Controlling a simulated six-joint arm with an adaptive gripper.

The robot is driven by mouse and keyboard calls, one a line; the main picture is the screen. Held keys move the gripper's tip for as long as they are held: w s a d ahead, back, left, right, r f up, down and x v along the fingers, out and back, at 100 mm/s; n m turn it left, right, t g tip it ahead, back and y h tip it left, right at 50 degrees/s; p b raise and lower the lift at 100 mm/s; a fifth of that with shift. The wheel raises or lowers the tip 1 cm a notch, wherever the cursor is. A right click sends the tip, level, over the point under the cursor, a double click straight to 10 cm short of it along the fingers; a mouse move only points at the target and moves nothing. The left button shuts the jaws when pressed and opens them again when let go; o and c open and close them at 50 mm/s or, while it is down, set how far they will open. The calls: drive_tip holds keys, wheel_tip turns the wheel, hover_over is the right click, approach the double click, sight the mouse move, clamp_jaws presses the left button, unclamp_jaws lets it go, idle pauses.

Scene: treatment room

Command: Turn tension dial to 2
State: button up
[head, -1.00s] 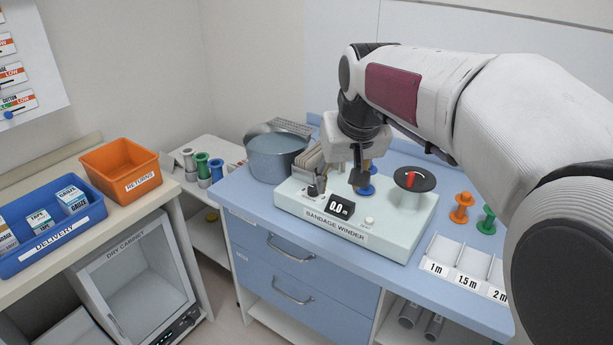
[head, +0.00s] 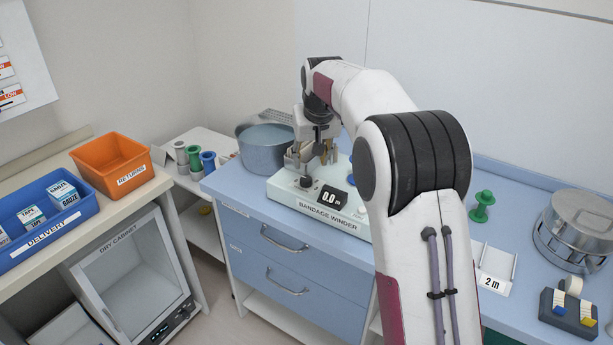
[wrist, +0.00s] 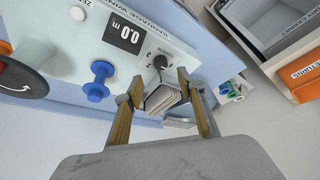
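The bandage winder (head: 330,216) is a pale green machine on the blue counter, with a display reading 0.0 m. Its tension dial (head: 306,181) is a small black knob at the left end, left of the display. The dial (wrist: 160,62) also shows in the wrist view, with a scale beside it too small to read surely. My gripper (head: 313,160) is above and just behind the dial, pointing down. I see no contact.
A blue spool (wrist: 98,82) stands on the winder near the dial. A reel with a red handle (wrist: 14,78) is farther along. My arm hides the winder's right end. A green spool (head: 482,206) stands at right.

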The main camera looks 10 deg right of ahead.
sight(306, 178)
drive_tip(key=w+f, duration=0.2)
drive_tip(key=shift+w+f, duration=0.35)
drive_tip(key=shift+f, duration=0.05)
drive_tip(key=shift+f, duration=0.15)
drive_tip(key=shift+x, duration=3.75)
drive_tip(key=shift+w, duration=0.1)
drive_tip(key=c, duration=1.1)
